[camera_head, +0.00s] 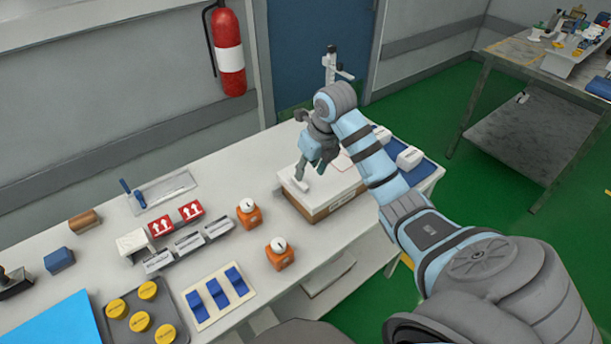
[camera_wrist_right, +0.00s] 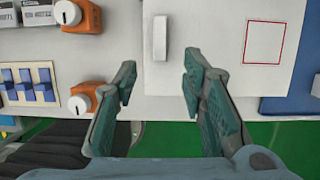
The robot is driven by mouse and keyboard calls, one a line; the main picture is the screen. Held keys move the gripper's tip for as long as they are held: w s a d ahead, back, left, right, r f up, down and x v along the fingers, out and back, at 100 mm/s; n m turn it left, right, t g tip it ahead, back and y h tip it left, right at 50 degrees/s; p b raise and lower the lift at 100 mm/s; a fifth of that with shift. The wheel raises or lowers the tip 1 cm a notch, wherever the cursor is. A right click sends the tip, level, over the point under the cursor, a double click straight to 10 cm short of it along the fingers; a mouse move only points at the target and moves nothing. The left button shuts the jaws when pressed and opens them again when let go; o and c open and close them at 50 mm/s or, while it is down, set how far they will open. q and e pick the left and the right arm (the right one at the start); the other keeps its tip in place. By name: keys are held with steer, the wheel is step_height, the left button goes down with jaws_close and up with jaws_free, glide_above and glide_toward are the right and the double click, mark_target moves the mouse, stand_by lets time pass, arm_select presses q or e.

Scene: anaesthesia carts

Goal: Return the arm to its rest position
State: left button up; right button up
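My right arm (camera_head: 375,165) reaches in from the right in the head view. Its gripper (camera_head: 301,172) hangs above a white-topped box (camera_head: 325,195). In the right wrist view the two fingers of the gripper (camera_wrist_right: 158,84) are apart, with nothing between them. A small white bar (camera_wrist_right: 162,38) lies on the box top (camera_wrist_right: 215,25), beyond the fingertips. A red square outline (camera_wrist_right: 265,40) is marked on the box top, to the right of the bar. My left gripper does not show in either view.
A blue mat (camera_head: 425,171) lies right of the box. A fire extinguisher (camera_head: 228,50) hangs behind.

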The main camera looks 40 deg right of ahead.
steer(key=shift+s+r, duration=0.15)
steer(key=shift+r, duration=0.4)
